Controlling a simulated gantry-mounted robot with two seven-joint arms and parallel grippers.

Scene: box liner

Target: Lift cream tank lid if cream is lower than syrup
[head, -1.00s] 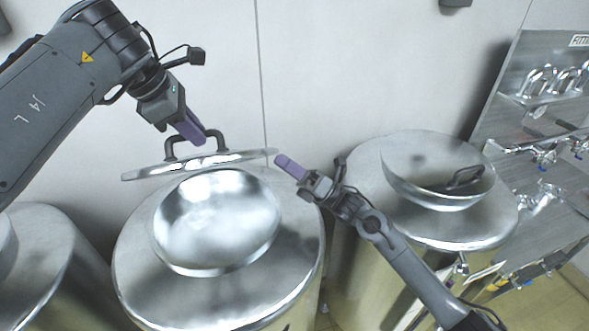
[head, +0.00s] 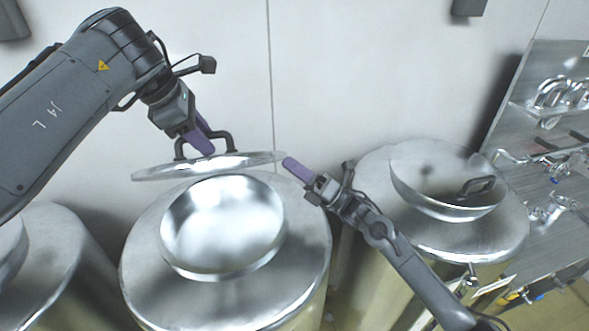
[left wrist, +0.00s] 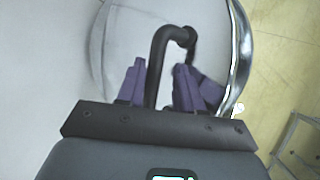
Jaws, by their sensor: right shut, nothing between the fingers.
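A round steel lid (head: 240,161) with a dark handle (head: 232,141) is in the air, nearly edge-on and slightly tilted, above the back of the middle tank (head: 215,308). That tank's round mouth (head: 222,228) is uncovered; its inside looks shiny and no level can be read. My left gripper (head: 205,150) is on the lid's handle; in the left wrist view its purple fingers lie either side of the handle (left wrist: 157,65). My right gripper (head: 297,168) is shut and empty, close to the lid's right end. No cream or syrup marking is readable.
A right tank (head: 450,240) has a raised round rim with a dark handle (head: 478,186) inside it. Another tank (head: 45,265) stands at the left edge. A steel panel with pipes (head: 560,100) is at right. The pale wall is close behind the tanks.

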